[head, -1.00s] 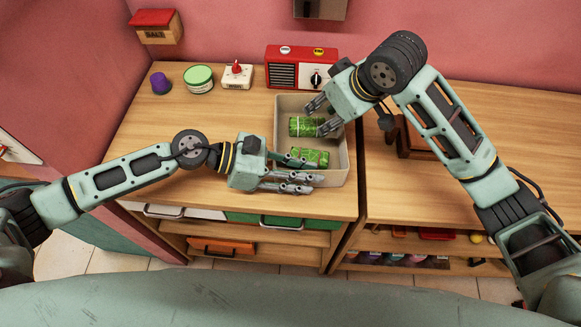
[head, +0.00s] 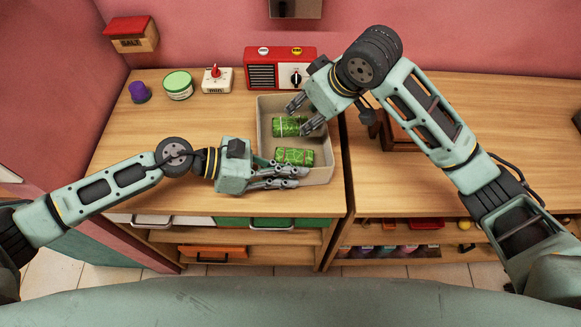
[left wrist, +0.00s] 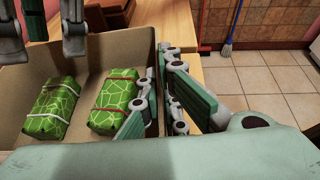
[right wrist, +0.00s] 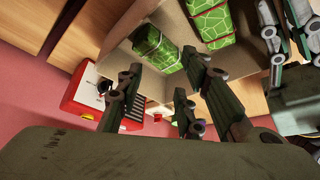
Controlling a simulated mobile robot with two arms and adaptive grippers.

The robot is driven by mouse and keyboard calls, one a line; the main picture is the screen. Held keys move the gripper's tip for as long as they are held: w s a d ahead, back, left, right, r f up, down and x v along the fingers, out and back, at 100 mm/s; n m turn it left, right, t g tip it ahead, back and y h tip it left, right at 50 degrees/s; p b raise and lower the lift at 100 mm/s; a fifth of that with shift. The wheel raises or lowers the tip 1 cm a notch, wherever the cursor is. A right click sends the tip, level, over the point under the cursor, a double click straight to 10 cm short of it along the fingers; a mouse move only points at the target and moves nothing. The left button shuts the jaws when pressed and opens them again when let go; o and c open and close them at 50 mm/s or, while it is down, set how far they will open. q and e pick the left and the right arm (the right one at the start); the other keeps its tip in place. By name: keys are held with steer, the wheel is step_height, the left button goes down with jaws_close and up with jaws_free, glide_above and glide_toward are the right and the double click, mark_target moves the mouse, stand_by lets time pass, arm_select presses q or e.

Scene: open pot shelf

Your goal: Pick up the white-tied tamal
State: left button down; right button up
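Two green leaf-patterned tamales lie side by side in a beige bin (head: 262,125). The far tamal (head: 286,126) shows at left in the left wrist view (left wrist: 48,112), with a pale band across it. My left gripper (head: 275,172) is open and empty at the near tamal and the bin's front rim.
A brown wooden object (head: 400,133) is to the right. The counter left of the bin is mostly clear.

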steer(key=o, duration=0.4)
steer(key=shift+w+a+n+g, duration=0.3)
steer(key=shift+w+a+n, duration=0.1)
steer(key=shift+n, duration=0.1)
steer(key=shift+c, duration=0.2)
steer(key=shift+o, duration=0.7)
steer(key=w+a+n+g+h, duration=0.1)
steer(key=n, duration=0.1)
steer(key=w+n+h, duration=0.1)
steer(key=n, duration=0.1)
steer(key=a+r+n+g, duration=0.1)
steer(key=shift+w+a+n+g+h, duration=0.3)
steer(key=shift+w+a+n+h, duration=0.05)
steer(key=shift+w+n+h, duration=0.05)
steer(key=r+n+g+h, duration=0.1)
steer(key=r+n, duration=0.1)
steer(key=n, duration=0.1)
glide_above(290, 122)
steer(key=f, duration=0.6)
steer(key=shift+w+d+f, duration=0.2)
steer(key=shift+d+f, duration=0.05)
steer(key=shift+f, duration=0.1)
steer(key=shift+s+a+f, duration=0.1)
steer(key=shift+f, duration=1.25)
steer(key=shift+s+a+f, duration=0.1)
steer(key=shift+f, duration=1.2)
